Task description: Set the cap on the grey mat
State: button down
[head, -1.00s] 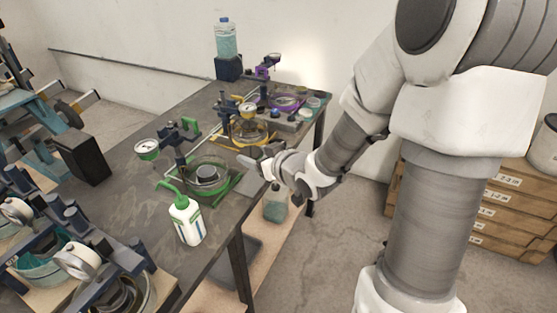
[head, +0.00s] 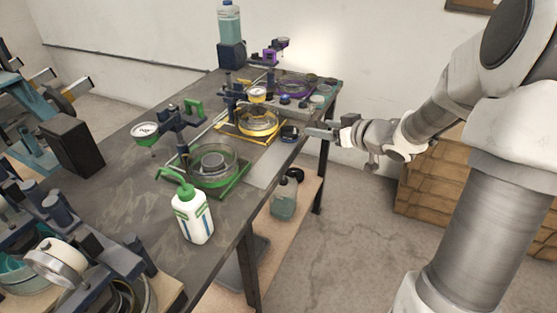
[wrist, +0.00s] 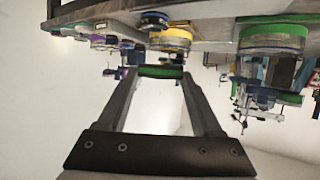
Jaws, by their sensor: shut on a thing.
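A green cap (wrist: 160,72) is between my two fingertips in the wrist view, where my gripper (wrist: 160,76) is shut on it. The grey mat (head: 266,168) is a lighter flat patch on the table's right edge, beside the green-based dish. It looks bare. My gripper is behind and to the right of it, apart from it.
A green dish stand (head: 215,168), a white bottle with green spout (head: 192,215) and a yellow stand (head: 258,124) are near the mat. A bottle (head: 284,197) stands on the lower shelf.

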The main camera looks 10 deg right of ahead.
jog(key=b, duration=0.5)
send_over(281, 159)
notch_tip(281, 159, down, 7)
jog(key=shift+r, duration=0.1)
jog(key=shift+f+b, duration=0.7)
jog(key=shift+f, duration=1.1)
jog(key=shift+f, duration=0.1)
jog(key=shift+f, duration=0.15)
jog(key=shift+c, duration=0.2)
grip_release()
jog(key=shift+s, duration=0.1)
